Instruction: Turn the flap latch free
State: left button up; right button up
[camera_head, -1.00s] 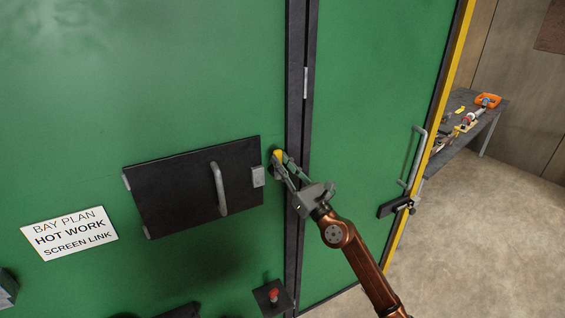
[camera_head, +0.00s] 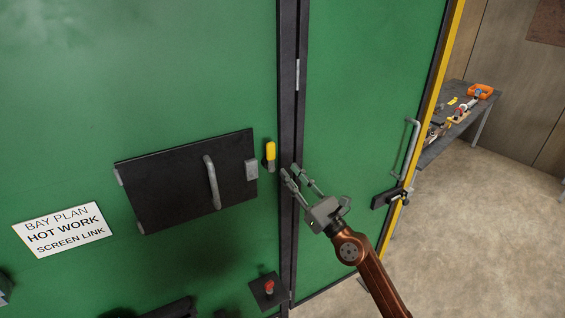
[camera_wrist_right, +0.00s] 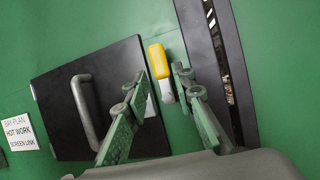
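The black flap (camera_head: 185,190) with a grey bar handle (camera_head: 212,182) lies against the green panel and looks shut. The latch (camera_head: 270,154), with a yellow grip, stands upright just right of the flap, beside a grey plate (camera_head: 251,169) on its edge. My right gripper (camera_head: 293,171) is open and empty, just below and right of the latch, apart from it. In the right wrist view, the yellow latch (camera_wrist_right: 158,61) shows beyond and between the open fingertips (camera_wrist_right: 160,81). My left gripper is not in view.
A dark frame post (camera_head: 289,90) runs just right of the latch. A door handle (camera_head: 411,148) is further right. A red knob (camera_head: 269,287) sticks out below. A bench (camera_head: 465,125) with tools stands at the far right.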

jog(key=v, duration=0.4)
jog(key=shift+w, duration=0.1)
